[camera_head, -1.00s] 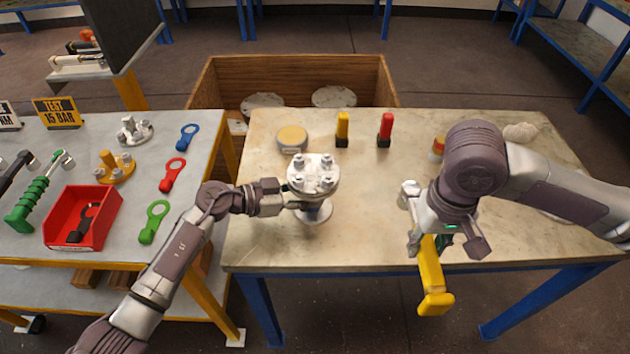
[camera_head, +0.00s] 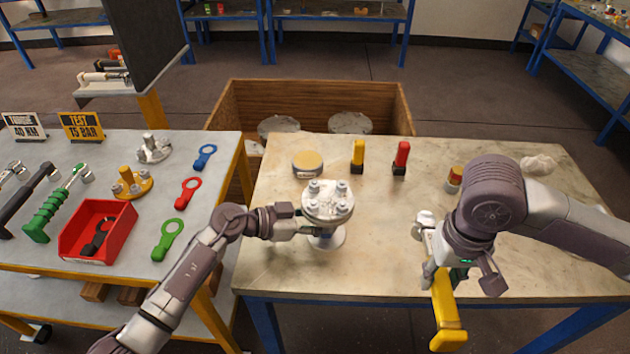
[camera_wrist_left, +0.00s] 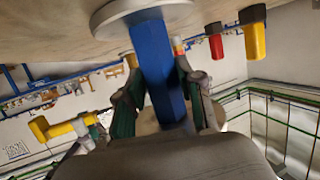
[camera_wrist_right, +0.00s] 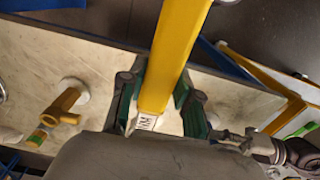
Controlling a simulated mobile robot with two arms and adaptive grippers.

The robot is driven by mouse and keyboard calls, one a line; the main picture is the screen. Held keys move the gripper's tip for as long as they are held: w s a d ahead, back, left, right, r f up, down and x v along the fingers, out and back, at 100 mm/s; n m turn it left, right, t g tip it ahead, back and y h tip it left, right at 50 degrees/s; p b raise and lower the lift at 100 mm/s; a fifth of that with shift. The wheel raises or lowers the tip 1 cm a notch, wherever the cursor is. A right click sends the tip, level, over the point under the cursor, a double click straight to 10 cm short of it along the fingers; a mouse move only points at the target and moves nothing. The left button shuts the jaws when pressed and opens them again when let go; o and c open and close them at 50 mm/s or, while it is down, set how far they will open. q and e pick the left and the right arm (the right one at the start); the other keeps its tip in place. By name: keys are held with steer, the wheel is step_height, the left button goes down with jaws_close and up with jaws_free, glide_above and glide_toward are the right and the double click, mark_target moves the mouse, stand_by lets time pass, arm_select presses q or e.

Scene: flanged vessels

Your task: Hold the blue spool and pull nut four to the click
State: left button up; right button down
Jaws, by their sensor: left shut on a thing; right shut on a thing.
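The spool stands upright on the right table; its grey-white top flange (camera_head: 327,200) carries several nuts and bolts. Its blue body (camera_wrist_left: 157,65) shows in the left wrist view, above the round white base. My left gripper (camera_head: 300,221) is shut around the blue body from the left. My right gripper (camera_head: 442,268) is shut on a yellow wrench (camera_head: 446,318), its handle pointing out past the table's front edge. The wrench is apart from the flange, to its right. I cannot tell which nut is four.
On the table (camera_head: 390,225) stand a round tin (camera_head: 307,163), a yellow marker (camera_head: 357,155), a red marker (camera_head: 401,157) and a small red-and-yellow item (camera_head: 454,179). A wooden crate (camera_head: 320,95) is behind. The left bench holds a red bin (camera_head: 98,228) and several wrenches.

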arm_select(q)
steer(key=shift+w, duration=0.1)
stand_by(0.6)
steer(key=shift+a, duration=0.1)
arm_select(e)
steer(key=w+a+r+n, duration=0.2)
steer(key=w+a+r, duration=0.35)
steer(key=a, duration=0.35)
steer(key=w+a+r+n, duration=0.2)
steer(key=w+a+r, duration=0.2)
steer(key=a+r, duration=0.3)
steer(key=shift+n, duration=0.3)
steer(key=shift+s+a+f, duration=0.1)
steer(key=shift+a+f, duration=0.1)
steer(key=shift+f, duration=0.7)
steer(key=shift+a+f, duration=0.2)
steer(key=shift+f, duration=0.75)
steer(key=shift+s+a+f, duration=0.1)
steer(key=shift+a+f, duration=0.1)
steer(key=shift+f, duration=0.7)
steer(key=shift+f, duration=0.15)
steer(key=shift+f, duration=1.1)
